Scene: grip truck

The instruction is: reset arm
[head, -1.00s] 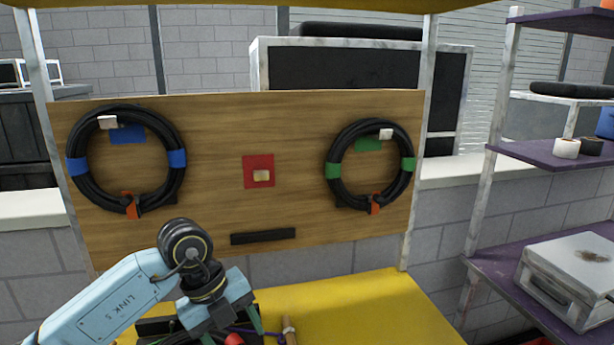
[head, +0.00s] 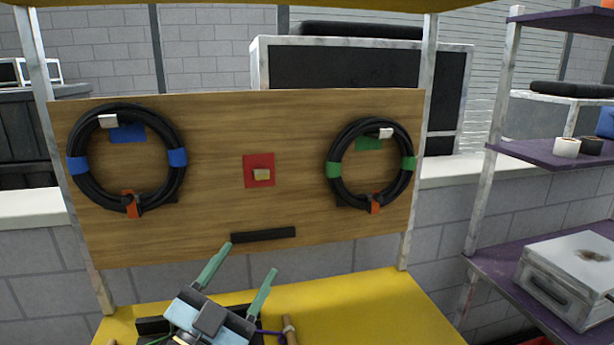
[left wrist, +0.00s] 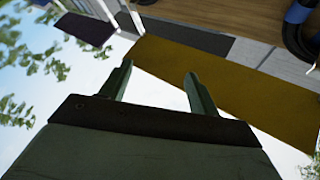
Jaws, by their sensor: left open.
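My left gripper (head: 238,277) is in the lower middle of the head view, in front of the wooden board (head: 215,220). Its two green fingers are apart with nothing between them, and they point up toward the board. In the left wrist view the open fingers (left wrist: 158,85) also show, empty, with a yellow surface (left wrist: 205,90) beyond them. My right gripper is not in view.
The board holds two black cable coils, one with blue bands (head: 80,185) and one with green bands (head: 337,185), a red square (head: 250,180) and a black bar (head: 263,235). The yellow shelf (head: 370,310) is bare at right. Purple shelves (head: 480,265) with a metal case (head: 580,265) stand right.

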